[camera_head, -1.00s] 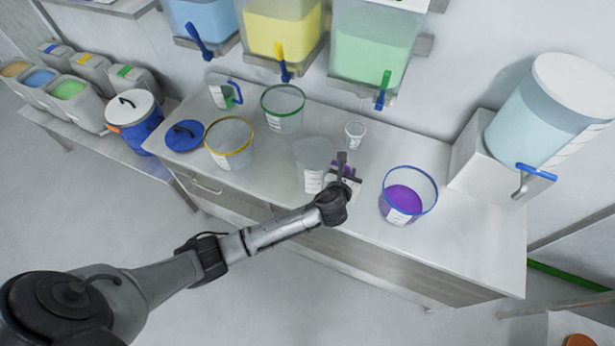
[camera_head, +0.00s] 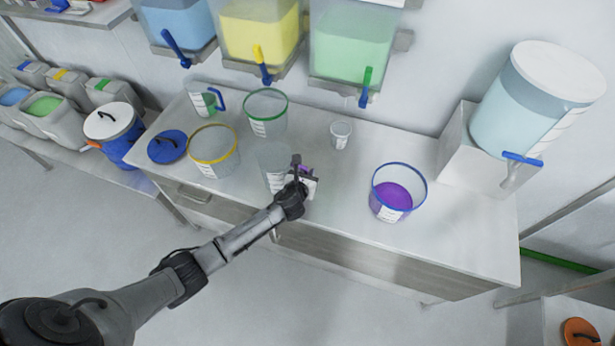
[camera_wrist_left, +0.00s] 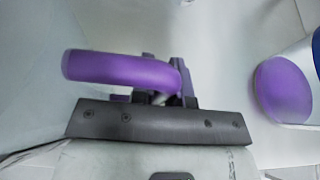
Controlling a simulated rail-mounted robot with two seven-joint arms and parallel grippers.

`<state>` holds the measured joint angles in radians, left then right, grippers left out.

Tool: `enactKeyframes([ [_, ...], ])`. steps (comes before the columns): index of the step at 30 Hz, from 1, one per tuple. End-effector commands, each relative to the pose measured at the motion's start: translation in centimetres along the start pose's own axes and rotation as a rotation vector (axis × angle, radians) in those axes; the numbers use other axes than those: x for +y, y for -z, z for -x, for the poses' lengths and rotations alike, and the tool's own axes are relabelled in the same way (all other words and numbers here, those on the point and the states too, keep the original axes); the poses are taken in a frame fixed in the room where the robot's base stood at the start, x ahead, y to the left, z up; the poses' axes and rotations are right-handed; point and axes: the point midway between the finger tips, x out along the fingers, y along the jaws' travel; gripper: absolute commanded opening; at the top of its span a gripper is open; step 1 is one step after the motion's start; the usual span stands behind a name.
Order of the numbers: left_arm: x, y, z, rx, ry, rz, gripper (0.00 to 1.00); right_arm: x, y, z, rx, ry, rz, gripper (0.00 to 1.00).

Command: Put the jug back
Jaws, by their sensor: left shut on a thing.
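The jug (camera_head: 270,160) is clear with a white label and a purple handle; it is over the worktop, right of the yellow-rimmed bucket (camera_head: 213,165). I cannot tell whether its base touches the worktop. My left gripper (camera_head: 299,172) is shut on the handle at the jug's right side. In the left wrist view the purple handle (camera_wrist_left: 120,69) passes through the jaws, and the clear jug wall fills the left. The gripper hides part of the jug. My right gripper is not in view.
A blue-rimmed bucket of purple material (camera_head: 398,192) stands right on the worktop (camera_head: 340,205). A small cup (camera_head: 341,134), a green-rimmed bucket (camera_head: 266,112), a jug with a blue handle (camera_head: 202,100) and a blue lid (camera_head: 167,146) stand around. Hoppers with taps (camera_head: 364,95) hang above the back.

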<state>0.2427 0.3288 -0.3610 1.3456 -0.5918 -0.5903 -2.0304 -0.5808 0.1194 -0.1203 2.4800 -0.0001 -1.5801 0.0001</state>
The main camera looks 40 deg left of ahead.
Motion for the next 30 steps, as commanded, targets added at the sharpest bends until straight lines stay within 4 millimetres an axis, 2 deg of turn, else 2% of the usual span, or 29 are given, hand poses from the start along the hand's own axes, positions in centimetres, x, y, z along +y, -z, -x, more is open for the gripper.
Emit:
enactKeyframes([
  [1, -0.04, 0.95, -0.39, 0.001, 0.000, 0.002, 0.00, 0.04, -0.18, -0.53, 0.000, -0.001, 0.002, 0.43],
  [3, -0.04, 1.40, -0.60, 0.000, 0.000, 0.001, 0.00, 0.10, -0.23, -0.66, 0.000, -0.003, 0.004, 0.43],
  [16, -0.03, 1.78, -0.78, -0.001, 0.001, -0.001, 0.00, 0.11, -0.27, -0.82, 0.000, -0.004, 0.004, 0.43],
  [17, -0.03, 1.74, -0.75, -0.001, 0.001, 0.000, 0.17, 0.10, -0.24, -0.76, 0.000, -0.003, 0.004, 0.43],
  [24, -0.03, 1.71, -0.73, 0.000, 0.000, 0.000, 0.40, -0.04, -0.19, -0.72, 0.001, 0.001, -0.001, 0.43],
  [30, -0.03, 1.69, -0.72, -0.001, 0.001, 0.000, 0.41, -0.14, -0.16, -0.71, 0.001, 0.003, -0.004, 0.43],
])
